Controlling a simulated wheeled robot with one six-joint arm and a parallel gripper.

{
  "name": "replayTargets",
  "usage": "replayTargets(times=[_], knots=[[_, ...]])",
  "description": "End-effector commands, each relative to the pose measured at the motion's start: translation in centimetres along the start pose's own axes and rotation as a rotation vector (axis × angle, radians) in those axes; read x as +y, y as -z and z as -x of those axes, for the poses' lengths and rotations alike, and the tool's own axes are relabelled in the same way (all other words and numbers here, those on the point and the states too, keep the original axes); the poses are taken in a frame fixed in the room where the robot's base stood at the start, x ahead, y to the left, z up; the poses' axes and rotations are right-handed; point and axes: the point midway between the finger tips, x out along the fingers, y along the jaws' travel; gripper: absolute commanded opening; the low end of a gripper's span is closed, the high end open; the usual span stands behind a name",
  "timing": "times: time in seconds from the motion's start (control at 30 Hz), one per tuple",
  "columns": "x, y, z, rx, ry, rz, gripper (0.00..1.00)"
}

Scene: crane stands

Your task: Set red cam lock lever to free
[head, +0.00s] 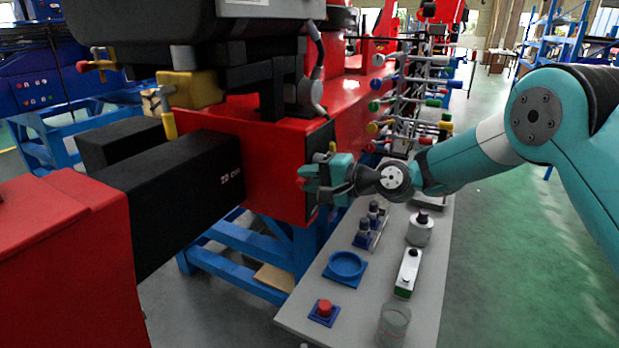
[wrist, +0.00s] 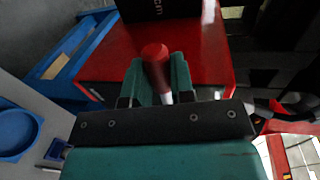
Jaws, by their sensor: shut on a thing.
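The red cam lock lever shows in the wrist view as a red knob (wrist: 154,52) on a pale shaft, between the two teal fingers of my gripper (wrist: 160,76). In the head view a small bit of the red lever knob (head: 301,181) sticks out past the fingertips. My gripper (head: 312,180) is shut on the lever, close against the dark end face of the red crane body (head: 272,175). The lever's pivot and any lock marking are hidden by the gripper.
A grey bench (head: 345,312) below my gripper carries a blue round dish (head: 347,265), a red button on a blue base (head: 324,310) and a clear glass (head: 394,325). A rack of coloured levers (head: 415,90) stands behind. Green floor (head: 500,260) on the right is open.

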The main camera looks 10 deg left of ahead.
Motion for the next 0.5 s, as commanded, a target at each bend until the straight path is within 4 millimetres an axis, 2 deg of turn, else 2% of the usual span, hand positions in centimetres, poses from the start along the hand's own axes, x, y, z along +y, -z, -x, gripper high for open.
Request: replayTargets(times=[0.13,0.17,0.2,0.27,0.5], knots=[[-0.25,0.16,0.09,0.003,0.006,-0.004,0.00],[-0.26,0.16,0.09,0.003,0.006,-0.004,0.27],[-0.25,0.16,0.10,0.003,0.005,-0.003,0.36],[-0.23,0.13,0.08,0.003,0.005,-0.003,0.48],[-0.14,0.04,0.03,0.001,0.003,-0.001,0.48]])
